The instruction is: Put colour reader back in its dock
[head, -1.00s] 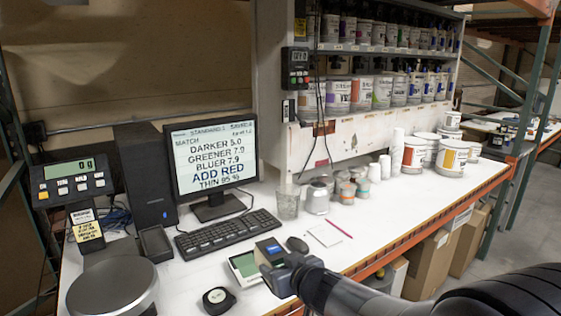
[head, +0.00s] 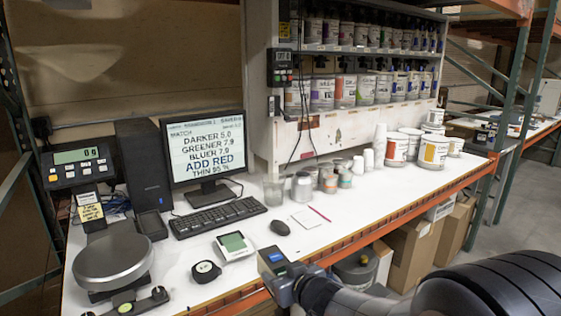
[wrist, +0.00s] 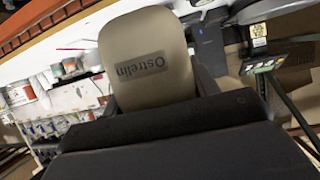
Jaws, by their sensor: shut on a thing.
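The colour reader (wrist: 148,58) is a tan, rounded body marked "Ostrelm" in the wrist view, upside down there. Its blue screen end (head: 272,257) shows in the head view. My gripper (head: 280,272) is shut on it and holds it by the bench's front edge, right of the white device with a green screen. Dark fingers (wrist: 158,96) flank the reader in the wrist view. A small black block (head: 151,225) between the computer tower and the keyboard looks like the dock. I cannot see whether it is hollow.
The keyboard (head: 217,217), mouse (head: 280,227), green-screen device (head: 235,246) and black round tape (head: 206,271) lie on the white bench. A scale's round pan (head: 113,260) is at front left. Cans (head: 302,187) and a clear cup (head: 274,191) stand behind. The monitor (head: 205,155) rises behind the keyboard.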

